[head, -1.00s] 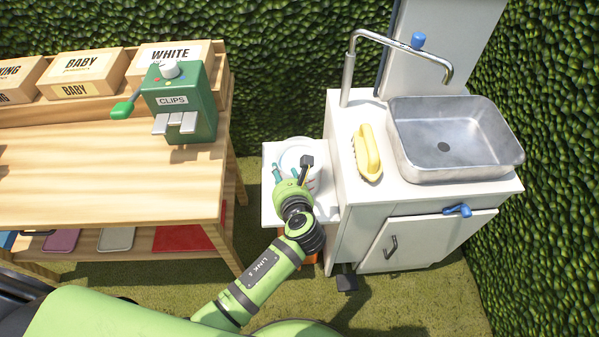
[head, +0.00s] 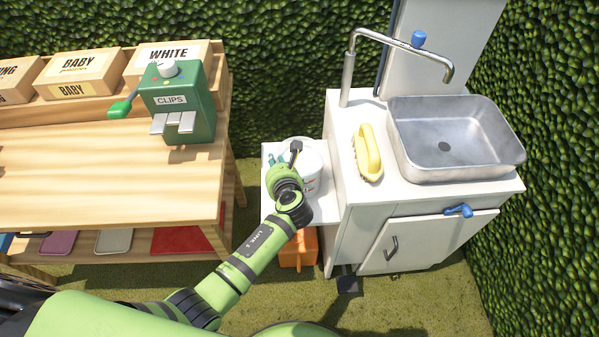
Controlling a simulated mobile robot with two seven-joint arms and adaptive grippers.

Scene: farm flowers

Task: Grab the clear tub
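The clear tub (head: 312,160) is a round, pale, see-through container on the small white side shelf left of the sink cabinet. My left gripper (head: 289,157) is over the tub's left part, seen from above and behind. A dark finger (head: 296,147) points away over the tub. The gripper's body hides the tub's near left side, so I cannot tell whether the fingers touch the tub or how far apart they are. Small teal items (head: 271,160) show just left of the gripper. My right gripper is not in view.
The white sink cabinet (head: 350,220) with a yellow brush (head: 368,153) and metal basin (head: 455,140) stands close on the right. A wooden bench (head: 80,180) with a green clips dispenser (head: 178,105) is on the left. An orange crate (head: 298,250) sits below the shelf.

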